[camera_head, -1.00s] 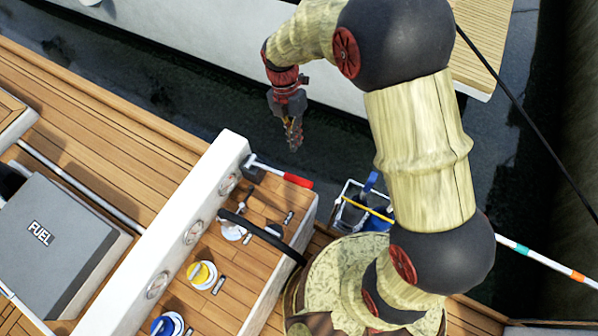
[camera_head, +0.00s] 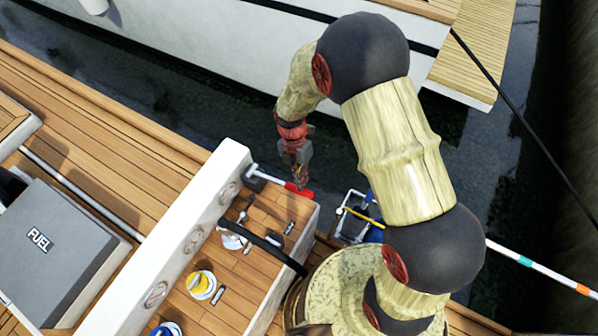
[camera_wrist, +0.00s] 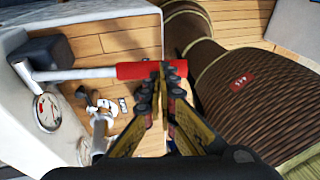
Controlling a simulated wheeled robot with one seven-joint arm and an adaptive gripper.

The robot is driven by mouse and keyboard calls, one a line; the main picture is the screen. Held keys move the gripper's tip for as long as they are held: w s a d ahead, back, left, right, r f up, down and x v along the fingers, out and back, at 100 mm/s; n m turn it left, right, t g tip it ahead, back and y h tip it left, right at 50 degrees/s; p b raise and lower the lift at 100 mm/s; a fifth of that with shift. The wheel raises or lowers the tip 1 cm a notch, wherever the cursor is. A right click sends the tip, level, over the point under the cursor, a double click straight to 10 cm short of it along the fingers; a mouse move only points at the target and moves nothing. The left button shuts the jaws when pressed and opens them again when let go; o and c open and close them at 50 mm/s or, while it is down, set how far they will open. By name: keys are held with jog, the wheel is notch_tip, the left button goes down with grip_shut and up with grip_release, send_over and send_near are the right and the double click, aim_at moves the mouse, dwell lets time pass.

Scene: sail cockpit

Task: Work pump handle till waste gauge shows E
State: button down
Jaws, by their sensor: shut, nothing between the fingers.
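In the wrist view my fingertips (camera_wrist: 163,75) overlap that grip. A small grey lever (camera_head: 244,211) stands by a white round fitting (camera_head: 232,239) on the wooden deck, left of my gripper. A black curved bar (camera_head: 262,241) arches nearby; which one is the pump handle is unclear. Round gauges (camera_head: 229,193) line the white wall; one with a red needle shows in the wrist view (camera_wrist: 47,112). Its letters are unreadable.
A yellow-topped fitting (camera_head: 201,283) and a blue one (camera_head: 166,329) sit on the deck. A bin (camera_head: 351,217) stands right. A grey FUEL box (camera_head: 45,255) is far left. Water lies behind.

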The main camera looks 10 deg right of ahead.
jog(key=shift+s+f, duration=0.1)
jog(key=shift+f, duration=0.25)
